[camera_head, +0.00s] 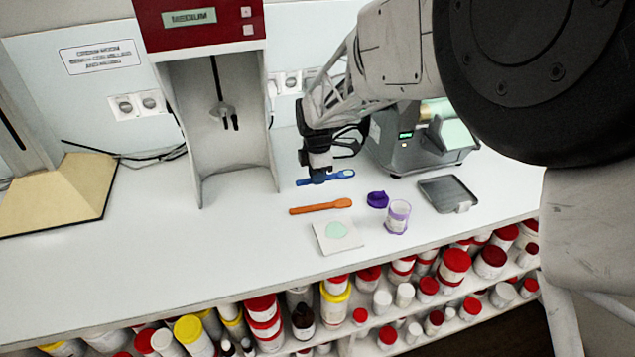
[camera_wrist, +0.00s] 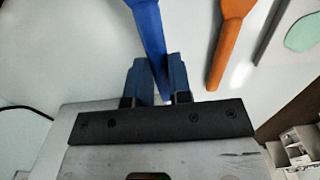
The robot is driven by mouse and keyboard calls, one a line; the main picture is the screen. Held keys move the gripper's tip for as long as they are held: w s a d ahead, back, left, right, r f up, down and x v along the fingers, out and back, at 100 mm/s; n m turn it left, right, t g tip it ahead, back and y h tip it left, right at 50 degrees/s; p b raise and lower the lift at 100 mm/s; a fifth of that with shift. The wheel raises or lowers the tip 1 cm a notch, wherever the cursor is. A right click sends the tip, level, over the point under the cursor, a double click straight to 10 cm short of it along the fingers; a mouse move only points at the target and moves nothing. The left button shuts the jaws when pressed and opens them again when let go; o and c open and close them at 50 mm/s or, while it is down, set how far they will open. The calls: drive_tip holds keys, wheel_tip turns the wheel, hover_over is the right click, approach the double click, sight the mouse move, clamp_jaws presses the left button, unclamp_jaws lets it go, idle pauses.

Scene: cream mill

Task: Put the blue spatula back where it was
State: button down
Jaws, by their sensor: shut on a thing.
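The blue spatula (camera_head: 338,175) is in my gripper (camera_head: 318,178), above or at the white bench top, behind the orange spatula. In the wrist view the blue spatula (camera_wrist: 148,25) runs up from between the two blue fingertips of my gripper (camera_wrist: 158,80), which are shut on it. Its upper end is cut off by the frame edge there. I cannot tell whether the spatula touches the bench. The orange spatula (camera_head: 320,206) lies on the bench, in front of the blue one, and also shows at the right in the wrist view (camera_wrist: 232,40).
A white square with a pale green patch (camera_head: 323,245), a purple-rimmed jar (camera_head: 397,222), a purple lid (camera_head: 377,199) and a grey tray (camera_head: 447,190) lie nearby. A grey machine (camera_head: 400,150) stands behind; a red-topped mixer (camera_head: 200,30) stands left. The bench's left front is clear.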

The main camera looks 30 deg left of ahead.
drive_tip(key=shift+f, duration=1.45)
drive_tip(key=c, duration=1)
unclamp_jaws()
drive_tip(key=shift+f, duration=0.15)
drive_tip(key=shift+c, duration=0.2)
wheel_tip(320, 180, up, 12)
drive_tip(key=shift+d+r, duration=0.1)
drive_tip(key=shift+r, duration=0.1)
